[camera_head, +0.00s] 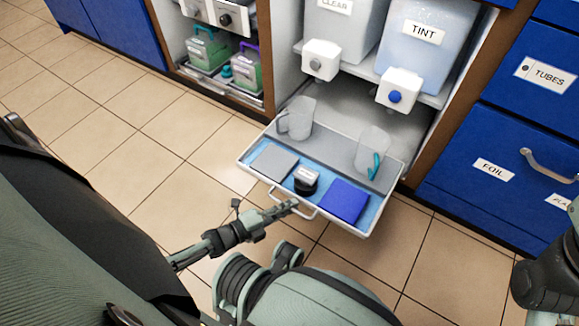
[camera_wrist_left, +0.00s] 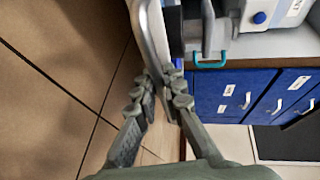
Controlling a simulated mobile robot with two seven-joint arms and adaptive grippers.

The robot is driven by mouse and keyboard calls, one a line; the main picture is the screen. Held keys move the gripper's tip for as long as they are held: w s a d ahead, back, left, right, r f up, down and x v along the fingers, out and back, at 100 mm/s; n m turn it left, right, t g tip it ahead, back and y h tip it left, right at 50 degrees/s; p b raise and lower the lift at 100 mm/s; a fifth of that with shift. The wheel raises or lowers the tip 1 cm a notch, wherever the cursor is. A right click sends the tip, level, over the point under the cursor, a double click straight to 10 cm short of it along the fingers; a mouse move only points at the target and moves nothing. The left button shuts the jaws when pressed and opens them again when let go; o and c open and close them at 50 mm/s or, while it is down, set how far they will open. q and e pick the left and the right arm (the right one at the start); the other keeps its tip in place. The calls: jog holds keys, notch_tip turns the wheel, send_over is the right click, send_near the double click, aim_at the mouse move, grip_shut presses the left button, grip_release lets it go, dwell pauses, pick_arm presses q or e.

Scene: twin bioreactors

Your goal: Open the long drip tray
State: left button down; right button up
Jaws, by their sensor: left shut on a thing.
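The long drip tray (camera_head: 230,160) is a shallow white-rimmed tray with a blue and grey inside, pulled well out from under the two dispensers in the head view. Its pale bar handle (camera_head: 306,215) is on the front edge, and the handle also shows in the left wrist view (camera_wrist_left: 153,35). My left gripper (camera_head: 288,208) is shut on this handle, its fingers on either side of the bar in the left wrist view (camera_wrist_left: 160,82). The fingers hide part of the handle. My right gripper is out of view.
Two clear jugs (camera_head: 298,118) (camera_head: 371,152), a grey pad (camera_head: 273,163), a small dark-based labelled item (camera_head: 306,180) and a blue cloth (camera_head: 343,201) are in the tray. Blue drawers (camera_head: 500,130) stand to the right. Tiled floor is clear at left.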

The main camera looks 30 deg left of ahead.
pick_arm(q)
jog(key=shift+a, duration=0.15)
jog(key=c, duration=1.7)
grip_release()
jog(key=shift+c, duration=0.2)
jog(key=shift+o, duration=0.7)
jog(key=v, duration=1.2)
jog(key=shift+s, duration=0.1)
